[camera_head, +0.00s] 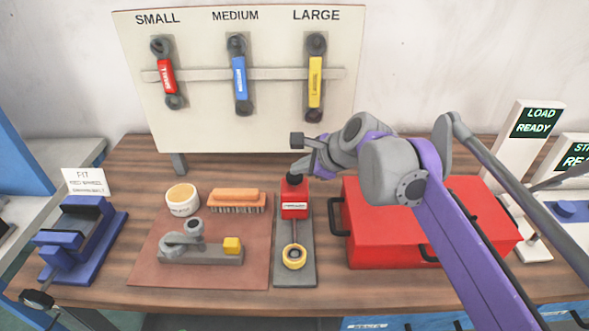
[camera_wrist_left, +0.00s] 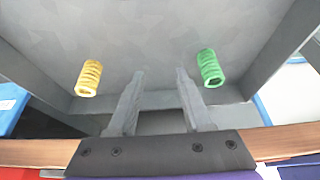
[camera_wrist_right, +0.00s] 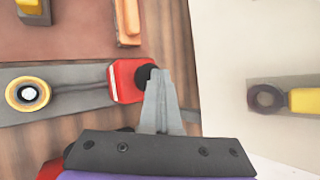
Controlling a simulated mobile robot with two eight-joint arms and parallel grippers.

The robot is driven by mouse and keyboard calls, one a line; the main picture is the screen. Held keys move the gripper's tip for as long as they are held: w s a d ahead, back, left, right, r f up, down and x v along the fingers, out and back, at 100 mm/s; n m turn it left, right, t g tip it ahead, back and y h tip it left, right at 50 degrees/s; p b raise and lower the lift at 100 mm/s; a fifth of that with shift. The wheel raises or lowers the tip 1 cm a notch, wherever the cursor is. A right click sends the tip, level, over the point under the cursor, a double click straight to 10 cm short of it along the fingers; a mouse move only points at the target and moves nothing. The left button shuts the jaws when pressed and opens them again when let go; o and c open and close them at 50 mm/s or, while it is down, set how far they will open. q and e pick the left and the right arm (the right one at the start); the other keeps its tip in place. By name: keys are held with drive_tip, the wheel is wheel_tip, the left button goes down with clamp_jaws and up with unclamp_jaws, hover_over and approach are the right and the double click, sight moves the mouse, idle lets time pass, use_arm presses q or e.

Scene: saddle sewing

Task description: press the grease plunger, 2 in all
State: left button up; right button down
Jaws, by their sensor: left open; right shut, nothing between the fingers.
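The grease plunger is a red block (camera_head: 294,198) with a black knob (camera_head: 295,177) on top, standing on a grey base plate (camera_head: 295,276). A rod runs from the block to a yellow ring (camera_head: 294,257) at the front of the plate. My right gripper (camera_head: 302,172) is shut and empty, its fingertips at the black knob. In the right wrist view the shut fingers (camera_wrist_right: 160,75) overlap the knob (camera_wrist_right: 146,77); I cannot tell whether they press on it. My left gripper (camera_wrist_left: 160,85) is open and empty, over a grey surface with a yellow spring (camera_wrist_left: 88,78) and a green spring (camera_wrist_left: 210,67).
A red toolbox (camera_head: 430,255) with black handles stands right of the plunger. A brown mat (camera_head: 150,272) with a brush (camera_head: 237,199), a round tin (camera_head: 182,199) and a grey lever fixture (camera_head: 200,254) lies left. A blue vise (camera_head: 80,235) stands far left.

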sight(299, 178)
drive_tip(key=shift+r+p, duration=1)
drive_tip(key=shift+r, duration=0.15)
wheel_tip(299, 178, up, 5)
drive_tip(key=p, duration=0.4)
idle(2.2)
